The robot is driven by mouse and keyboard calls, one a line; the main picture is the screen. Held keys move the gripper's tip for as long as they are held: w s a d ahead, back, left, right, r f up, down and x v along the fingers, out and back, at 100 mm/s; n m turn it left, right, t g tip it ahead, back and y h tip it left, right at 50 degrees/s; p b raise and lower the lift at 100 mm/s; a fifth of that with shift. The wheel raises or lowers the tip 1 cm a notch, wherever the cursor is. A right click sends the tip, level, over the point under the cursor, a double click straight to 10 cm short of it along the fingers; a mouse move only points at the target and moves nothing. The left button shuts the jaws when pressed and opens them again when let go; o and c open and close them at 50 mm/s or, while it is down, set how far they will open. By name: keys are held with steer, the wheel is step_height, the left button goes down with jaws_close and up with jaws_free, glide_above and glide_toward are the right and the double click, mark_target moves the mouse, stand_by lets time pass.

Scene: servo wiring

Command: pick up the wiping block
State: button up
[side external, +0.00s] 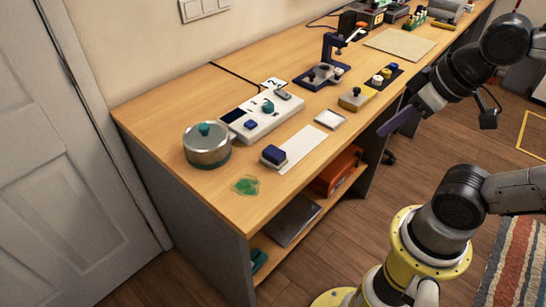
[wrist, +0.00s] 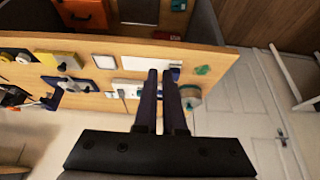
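The wiping block is most likely the dark blue block with a pale base (side external: 273,155) in the side view. It sits on the bench at the near left end of a white strip (side external: 301,148). In the wrist view, that strip (wrist: 135,62) lies just left of my fingertips, and the block is at least partly hidden by them. My gripper (side external: 384,131) is in the air off the bench's front edge, well right of the block. In the wrist view, my gripper (wrist: 160,72) shows two long dark fingers with a gap between them and nothing held.
A lidded pot (side external: 207,150) and a green patch (side external: 246,185) are left of the block. A white panel (side external: 262,117) with blue and green parts stands behind. A small white tray (side external: 330,119) and yellow block (side external: 355,98) are farther right.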

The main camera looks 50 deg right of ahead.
steer(key=o, duration=1.4)
